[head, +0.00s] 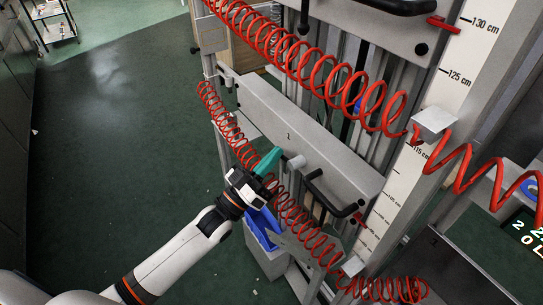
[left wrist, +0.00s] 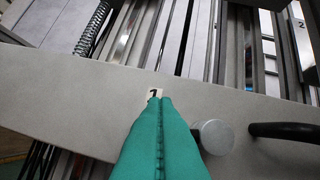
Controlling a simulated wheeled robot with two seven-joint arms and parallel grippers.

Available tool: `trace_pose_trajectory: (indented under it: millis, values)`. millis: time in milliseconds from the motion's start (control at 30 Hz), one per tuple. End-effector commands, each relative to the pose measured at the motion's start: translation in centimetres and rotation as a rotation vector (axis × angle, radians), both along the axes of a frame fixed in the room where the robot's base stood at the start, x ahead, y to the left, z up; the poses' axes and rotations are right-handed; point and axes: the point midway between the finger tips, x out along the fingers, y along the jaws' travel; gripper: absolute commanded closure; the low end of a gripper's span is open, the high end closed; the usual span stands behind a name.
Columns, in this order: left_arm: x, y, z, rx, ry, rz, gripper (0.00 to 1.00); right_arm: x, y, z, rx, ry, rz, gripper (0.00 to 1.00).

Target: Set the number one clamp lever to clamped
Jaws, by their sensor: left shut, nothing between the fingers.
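A grey beam (head: 300,125) bears a small number 1 label (head: 288,136), which also shows in the left wrist view (left wrist: 153,94). A short grey round stub (head: 296,162) sticks out from the beam's face below the label; it is close in the left wrist view (left wrist: 215,137). A black bar handle (head: 328,198) is to its right. Which part is the clamp lever, and its setting, I cannot tell. My left gripper (head: 269,160) has teal fingers, shut and empty, just left of the stub. In the left wrist view its fingertips (left wrist: 160,103) overlap the label's lower edge.
Red coiled hoses (head: 320,75) hang across the frame, one passing behind my left gripper. An upright scale (head: 405,175) marked in centimetres stands at the right. A grey bin with a blue liner (head: 265,255) stands below. The green floor (head: 125,130) at the left is open.

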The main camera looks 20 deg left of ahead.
Motion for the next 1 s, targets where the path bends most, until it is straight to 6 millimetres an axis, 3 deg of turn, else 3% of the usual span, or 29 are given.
trace_pose_trajectory:
  millis: [667,1000]
  values:
    - [0.0,-0.1,-0.5,-0.099,0.08,0.0,1.0,0.0,0.2,1.2,0.003,0.0,-0.002,0.66]
    - [-0.2,-0.3,-1.0,-0.262,0.206,0.001,1.0,0.0,0.2,3.4,0.003,0.0,-0.002,0.66]
